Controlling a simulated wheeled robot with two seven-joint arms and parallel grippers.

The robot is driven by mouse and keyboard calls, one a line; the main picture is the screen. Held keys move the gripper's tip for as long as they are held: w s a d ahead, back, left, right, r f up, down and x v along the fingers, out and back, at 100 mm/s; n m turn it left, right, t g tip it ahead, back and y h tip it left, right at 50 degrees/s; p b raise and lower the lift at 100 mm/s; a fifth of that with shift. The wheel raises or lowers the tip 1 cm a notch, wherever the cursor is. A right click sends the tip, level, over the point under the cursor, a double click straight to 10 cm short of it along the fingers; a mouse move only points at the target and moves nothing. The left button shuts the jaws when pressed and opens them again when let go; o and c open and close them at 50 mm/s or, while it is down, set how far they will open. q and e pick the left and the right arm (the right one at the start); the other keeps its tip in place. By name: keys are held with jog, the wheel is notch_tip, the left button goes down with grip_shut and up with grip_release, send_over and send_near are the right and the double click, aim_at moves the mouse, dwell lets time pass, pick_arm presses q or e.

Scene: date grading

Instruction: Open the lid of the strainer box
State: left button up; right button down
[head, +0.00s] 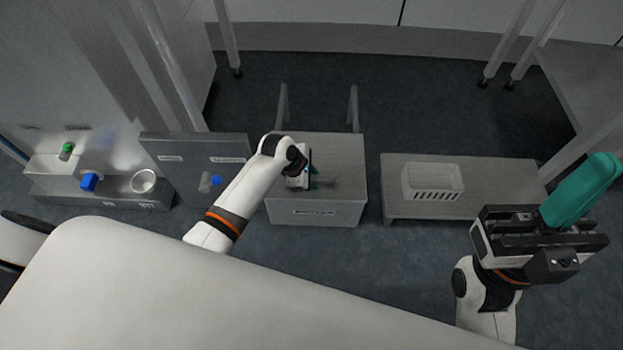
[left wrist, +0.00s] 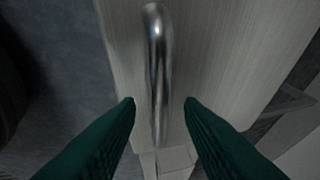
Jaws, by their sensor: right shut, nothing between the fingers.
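The strainer box (head: 345,150) is a pale grey box with a labelled front, in the middle of the head view. Its lid looks flat and closed. A metal bar handle (left wrist: 156,75) stands on the pale surface in the left wrist view. My left gripper (head: 318,182) is above the box top, and its fingers partly hide the handle in the head view. In the left wrist view its two green fingers (left wrist: 160,103) are apart, on either side of the handle, with visible gaps. My right gripper (head: 580,192) is raised at the right, shut and empty.
A white slotted basket (head: 432,182) stands on a low grey table (head: 510,175) right of the box. A grey panel (head: 165,148) with labels and a blue knob is to the left, beside a unit with a blue valve (head: 89,182). Dark floor lies between the box and table.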

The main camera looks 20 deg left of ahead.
pick_arm(q)
grip_shut()
dwell(0.3)
